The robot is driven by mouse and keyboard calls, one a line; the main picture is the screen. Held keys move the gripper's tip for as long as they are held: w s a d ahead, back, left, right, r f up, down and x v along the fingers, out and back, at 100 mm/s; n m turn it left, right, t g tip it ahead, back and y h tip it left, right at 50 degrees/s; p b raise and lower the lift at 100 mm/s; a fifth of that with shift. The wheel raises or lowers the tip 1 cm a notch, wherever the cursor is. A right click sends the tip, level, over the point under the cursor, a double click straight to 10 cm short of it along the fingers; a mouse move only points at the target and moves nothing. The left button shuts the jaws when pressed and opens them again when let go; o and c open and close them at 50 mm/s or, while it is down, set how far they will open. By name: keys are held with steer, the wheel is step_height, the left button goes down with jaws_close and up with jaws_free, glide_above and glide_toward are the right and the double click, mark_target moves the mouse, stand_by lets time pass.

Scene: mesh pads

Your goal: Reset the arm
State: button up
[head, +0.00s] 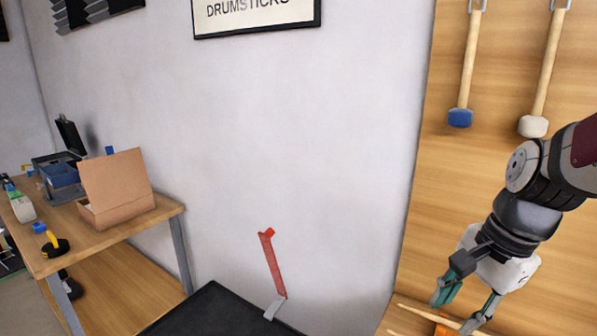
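My gripper (462,304) hangs at the lower right in the head view, at the end of my arm. Its two teal-tipped fingers are spread apart and point down. I see nothing held between them. Just below and behind the fingers are an orange item (440,328) and light wooden sticks (420,313), partly cut off by the frame edge. I cannot tell whether the fingers touch them.
A wooden board (480,180) with hanging mallets (460,117) stands behind my arm. A wooden table (110,232) at left holds an open cardboard box (117,187) and bins (58,177). A black surface (215,312) with a red upright strip (272,264) is at bottom centre.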

steer(key=s+a+r+n+t, duration=0.1)
steer(key=s+a+r+n, duration=0.1)
steer(key=s+n, duration=0.4)
steer(key=s+a+r+n+t+h, duration=0.1)
steer(key=s+a+r+n, duration=0.2)
steer(key=s+n, duration=0.3)
steer(key=shift+s+a+r+n+t+h, duration=0.3)
steer(key=shift+r+n, duration=0.15)
steer(key=shift+n, duration=0.55)
